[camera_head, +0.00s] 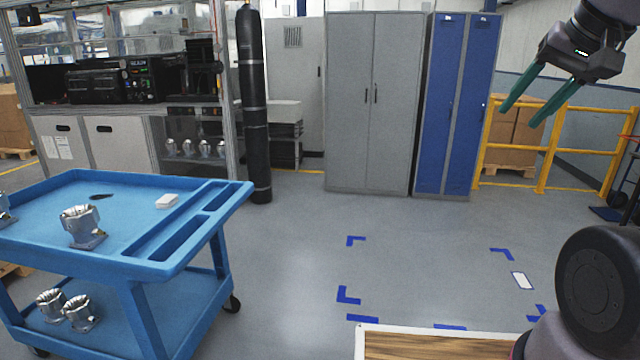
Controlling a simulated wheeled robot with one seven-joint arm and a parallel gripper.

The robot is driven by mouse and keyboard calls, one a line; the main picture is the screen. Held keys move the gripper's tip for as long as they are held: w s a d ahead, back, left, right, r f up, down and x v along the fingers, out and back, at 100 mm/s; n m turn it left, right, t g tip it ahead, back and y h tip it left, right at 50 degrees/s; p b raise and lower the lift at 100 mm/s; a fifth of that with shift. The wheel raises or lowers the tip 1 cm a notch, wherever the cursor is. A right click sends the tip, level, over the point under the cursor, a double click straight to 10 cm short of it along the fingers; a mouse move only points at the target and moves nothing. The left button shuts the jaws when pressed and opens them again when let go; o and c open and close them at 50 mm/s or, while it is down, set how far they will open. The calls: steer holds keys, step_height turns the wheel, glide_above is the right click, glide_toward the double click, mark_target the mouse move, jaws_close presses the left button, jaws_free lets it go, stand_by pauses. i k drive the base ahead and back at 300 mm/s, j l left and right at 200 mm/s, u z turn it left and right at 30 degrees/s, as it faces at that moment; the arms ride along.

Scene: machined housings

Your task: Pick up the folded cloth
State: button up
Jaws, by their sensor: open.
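A small white item (167,201) that looks like the folded cloth lies on the top tray of the blue cart (215,222), at the left of the head view. It is near the tray's middle, just left of the divided compartments. My gripper (520,118) is at the upper right, high in the air, with its two green fingers apart and nothing between them. It is far to the right of the cloth and touches nothing.
A metal housing (82,227) stands on the top tray near the cloth, beside a small dark item (101,196). More housings (66,309) sit on the lower shelf. A wood-topped surface (430,346) is at the bottom. Open floor (290,260) lies between.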

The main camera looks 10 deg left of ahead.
mark_target(167, 201)
steer(key=i+u, duration=0.15)
steer(key=i, duration=0.45)
steer(key=i+u, duration=0.15)
steer(key=i, duration=0.45)
steer(key=i+l+u, duration=0.1)
steer(key=i, duration=0.45)
steer(key=i+u, duration=0.55)
steer(key=u, duration=0.3)
steer(key=i+l+u, duration=0.2)
steer(key=u, duration=0.2)
steer(key=i+l+u, duration=0.6)
steer(key=u, duration=0.25)
steer(key=i+l+u, duration=0.4)
steer(key=k+j, duration=0.05)
